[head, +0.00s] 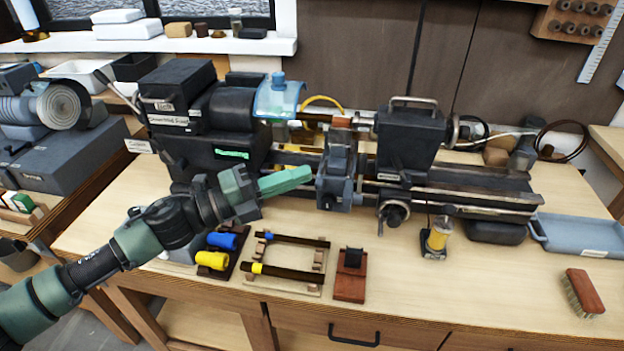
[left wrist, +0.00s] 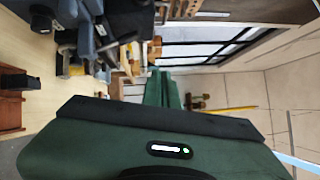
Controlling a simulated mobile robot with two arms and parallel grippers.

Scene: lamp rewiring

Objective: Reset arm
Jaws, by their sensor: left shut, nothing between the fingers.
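My left arm comes in from the left in the head view. My left gripper (head: 290,181) is green and points right, in front of the dark lathe (head: 213,120). Its fingers are shut together with nothing between them. In the head view the fingertips appear close to the lathe's grey carriage (head: 338,168); whether they touch cannot be told. In the left wrist view the shut green fingers (left wrist: 163,90) point away from the camera, and the lathe shows sideways at the upper left. My right gripper is in neither view.
A wooden rack (head: 290,240) with dark bars, a blue cylinder (head: 222,240), a yellow cylinder (head: 212,260) and a small red-brown block (head: 350,285) lie on the bench below the arm. A brush (head: 583,292) and blue tray (head: 580,234) are at the right. The front-right bench top is mostly clear.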

